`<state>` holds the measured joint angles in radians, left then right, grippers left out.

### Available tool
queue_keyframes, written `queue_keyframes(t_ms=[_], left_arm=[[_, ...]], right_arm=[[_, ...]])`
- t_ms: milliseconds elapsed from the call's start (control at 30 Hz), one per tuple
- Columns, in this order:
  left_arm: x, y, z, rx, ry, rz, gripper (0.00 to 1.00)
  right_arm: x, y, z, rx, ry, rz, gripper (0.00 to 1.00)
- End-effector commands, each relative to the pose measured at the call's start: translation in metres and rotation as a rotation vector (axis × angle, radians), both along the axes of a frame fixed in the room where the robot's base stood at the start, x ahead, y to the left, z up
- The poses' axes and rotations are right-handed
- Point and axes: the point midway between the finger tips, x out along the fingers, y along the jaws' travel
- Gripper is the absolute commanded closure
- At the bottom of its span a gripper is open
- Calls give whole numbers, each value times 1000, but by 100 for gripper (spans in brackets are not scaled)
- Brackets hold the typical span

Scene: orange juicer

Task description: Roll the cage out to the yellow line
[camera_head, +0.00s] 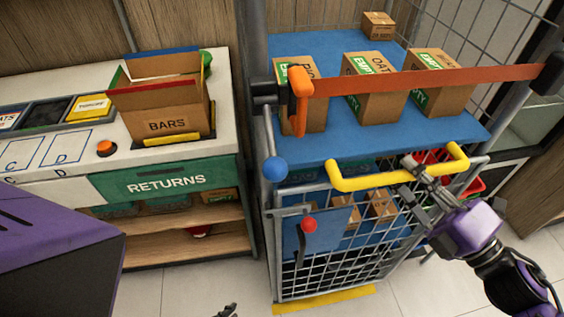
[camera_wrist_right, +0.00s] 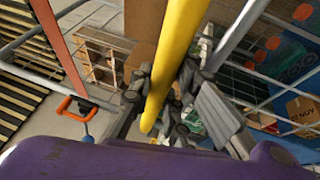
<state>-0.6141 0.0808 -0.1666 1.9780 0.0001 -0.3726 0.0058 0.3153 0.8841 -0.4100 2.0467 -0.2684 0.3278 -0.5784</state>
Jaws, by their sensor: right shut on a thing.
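The roll cage (camera_head: 330,262) stands upright beside the returns counter, with a blue shelf (camera_head: 330,150) and a yellow handle bar (camera_head: 350,182) across its front. My right gripper (camera_head: 410,166) is shut on the right part of this bar. In the right wrist view the yellow bar (camera_wrist_right: 172,65) runs between the fingers of the right gripper (camera_wrist_right: 160,92). A yellow strip (camera_head: 325,300) lies on the floor at the cage's front foot; its full length is hidden. Only a small dark tip of my left gripper (camera_head: 228,311) shows at the bottom edge, so its jaws are unclear.
Several cartons (camera_head: 375,85) stand on the shelf behind an orange strap (camera_head: 430,79). The counter (camera_head: 60,160) with an open BARS box (camera_head: 168,105) is close on the left. A red crate (camera_head: 474,186) is behind the handle's right end. Tiled floor (camera_head: 180,293) shows in front.

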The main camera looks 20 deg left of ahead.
Motion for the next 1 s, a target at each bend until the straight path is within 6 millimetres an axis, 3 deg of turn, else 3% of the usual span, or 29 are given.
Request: queue_keyframes(t_ms=[67,100,200,433,533,633,1000], left_arm=[[2,0,1,0,-4,-2,100],[2,0,1,0,-4,-2,100],[2,0,1,1,-4,-2,100],[2,1,1,1,-4,-2,100],[21,-1,5,1,-33,-13,100],[21,-2,5,0,-34,-12,100],[21,-2,5,-1,-33,-10,100]], right_arm=[[0,0,2,6,2,1,100],[0,0,2,5,1,1,79],[0,0,2,4,1,1,66],[0,0,1,2,0,-1,65],[0,-1,0,1,1,-1,65],[-4,-7,-2,0,3,-3,65],[-43,-67,-16,0,5,-4,65]])
